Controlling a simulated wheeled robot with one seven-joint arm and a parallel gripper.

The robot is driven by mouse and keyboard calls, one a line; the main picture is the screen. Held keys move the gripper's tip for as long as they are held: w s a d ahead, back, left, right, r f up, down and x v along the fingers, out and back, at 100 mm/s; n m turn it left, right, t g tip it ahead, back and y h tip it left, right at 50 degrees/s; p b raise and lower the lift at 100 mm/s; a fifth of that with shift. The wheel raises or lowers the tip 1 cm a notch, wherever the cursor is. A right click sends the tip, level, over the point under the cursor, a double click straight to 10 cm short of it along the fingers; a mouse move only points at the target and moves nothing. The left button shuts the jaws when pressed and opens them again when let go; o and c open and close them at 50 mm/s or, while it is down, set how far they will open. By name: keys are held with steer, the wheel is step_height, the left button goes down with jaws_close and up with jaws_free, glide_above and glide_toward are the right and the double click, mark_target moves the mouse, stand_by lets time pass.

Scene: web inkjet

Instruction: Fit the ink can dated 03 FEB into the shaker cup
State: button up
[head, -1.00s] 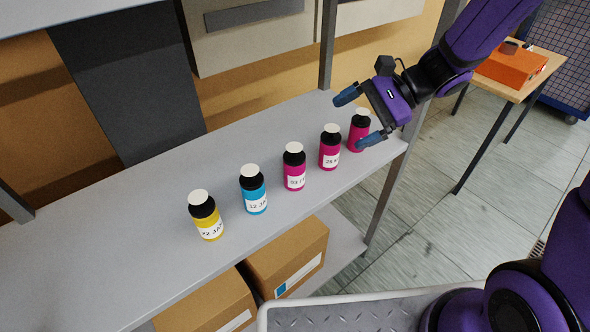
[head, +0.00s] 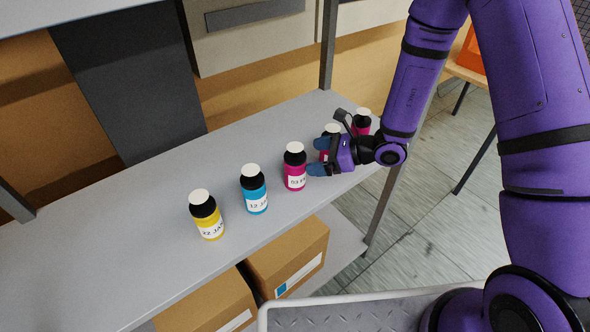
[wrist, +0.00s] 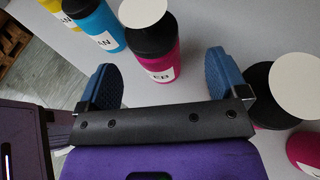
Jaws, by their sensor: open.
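The magenta can labelled "03 F…" (head: 295,176) stands upright in the middle of the row on the grey shelf (head: 130,262), with a black shoulder and white cap. The wrist view shows the same can (wrist: 166,72) with "EB" on its label. My gripper (head: 321,157) is open, low over the shelf just right of this can. Its blue fingertips point toward the can. In the wrist view, the can's lower body shows between the fingers (wrist: 163,70); I cannot tell whether they touch it. No shaker cup is recognisable in view.
Blue (head: 254,192) and yellow (head: 207,218) cans stand to the left. Two more magenta cans, one (head: 362,125) at the far end, stand close beside or behind my gripper, partly hidden. Shelf posts rise nearby. An orange object (head: 472,52) sits on a wooden table at right, mostly hidden.

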mark_target(295, 161)
steer(key=shift+s+f+x, duration=0.1)
steer(key=shift+s+x, duration=0.1)
steer(key=shift+x, duration=1.55)
steer(key=shift+s+f+x, duration=0.15)
steer(key=shift+x, duration=1.6)
steer(key=c, duration=1.2)
steer(key=shift+r, duration=0.15)
